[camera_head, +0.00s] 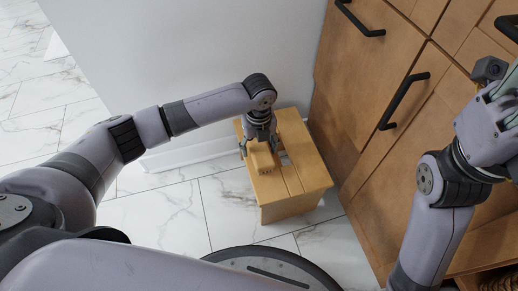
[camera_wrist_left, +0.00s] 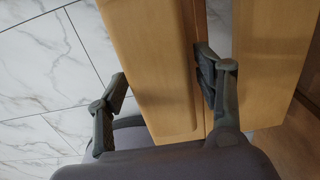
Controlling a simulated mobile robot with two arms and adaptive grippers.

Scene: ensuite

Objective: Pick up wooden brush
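The wooden brush (camera_head: 268,165) is a pale wood block that appears to lie on the slatted wooden stool (camera_head: 309,172), close to the stool's colour. My left gripper (camera_head: 259,147) is over the stool's back part, its fingers pointing down around the brush's far end. In the left wrist view the brush (camera_wrist_left: 150,70) shows as a broad wood shape with a rounded end between the spread fingers of the left gripper (camera_wrist_left: 158,92). The right finger is close to its edge; contact is unclear. My right gripper (camera_head: 497,100) is at the right edge, partly cut off.
Wooden cabinets (camera_head: 365,100) with black handles (camera_head: 403,101) stand close to the stool's right side. A white wall (camera_head: 200,45) is behind it. Marble-tiled floor (camera_head: 170,215) is clear to the left and in front. An open shelf (camera_head: 490,250) shows at bottom right.

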